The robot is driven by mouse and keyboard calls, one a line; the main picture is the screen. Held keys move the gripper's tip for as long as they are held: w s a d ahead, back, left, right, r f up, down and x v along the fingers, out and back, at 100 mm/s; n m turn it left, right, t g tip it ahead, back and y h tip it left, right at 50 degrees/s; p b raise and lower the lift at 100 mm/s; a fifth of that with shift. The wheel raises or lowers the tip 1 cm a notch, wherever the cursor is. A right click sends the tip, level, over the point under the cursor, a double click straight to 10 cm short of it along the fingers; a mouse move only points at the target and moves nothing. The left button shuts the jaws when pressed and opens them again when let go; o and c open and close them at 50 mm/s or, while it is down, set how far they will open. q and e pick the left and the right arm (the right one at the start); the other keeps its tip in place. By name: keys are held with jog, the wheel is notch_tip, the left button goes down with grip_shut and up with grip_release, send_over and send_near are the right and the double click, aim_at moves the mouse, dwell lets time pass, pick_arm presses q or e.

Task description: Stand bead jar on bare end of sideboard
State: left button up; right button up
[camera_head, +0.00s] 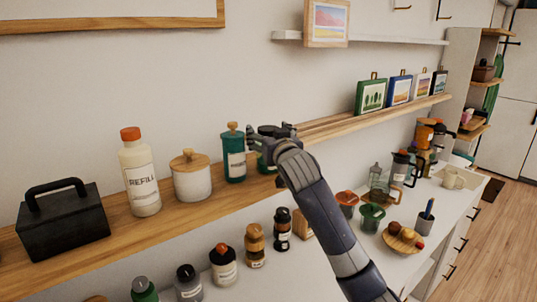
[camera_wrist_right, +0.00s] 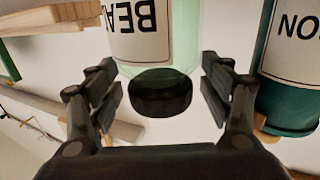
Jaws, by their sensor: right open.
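The bead jar (camera_wrist_right: 140,40) is pale green glass with a dark lid and a white label reading "BEA", upside down in the right wrist view. In the head view the jar (camera_head: 262,162) is partly hidden behind my right gripper and appears to stand on the wooden shelf. My right gripper (camera_head: 277,135) is at the jar's top. In the right wrist view its open fingers (camera_wrist_right: 162,92) are on either side of the dark lid, with gaps showing. The white sideboard (camera_head: 412,268) runs below the shelf to the right. My left gripper is out of view.
A teal jar (camera_head: 233,165) stands close left of the bead jar. A white canister (camera_head: 191,181), a REFILL bottle (camera_head: 140,185) and a black box (camera_head: 62,222) stand farther left. The sideboard holds several jars, pots and a fruit plate (camera_head: 402,244). Picture frames (camera_head: 371,96) stand right along the shelf.

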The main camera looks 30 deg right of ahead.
grip_shut()
dwell(0.3)
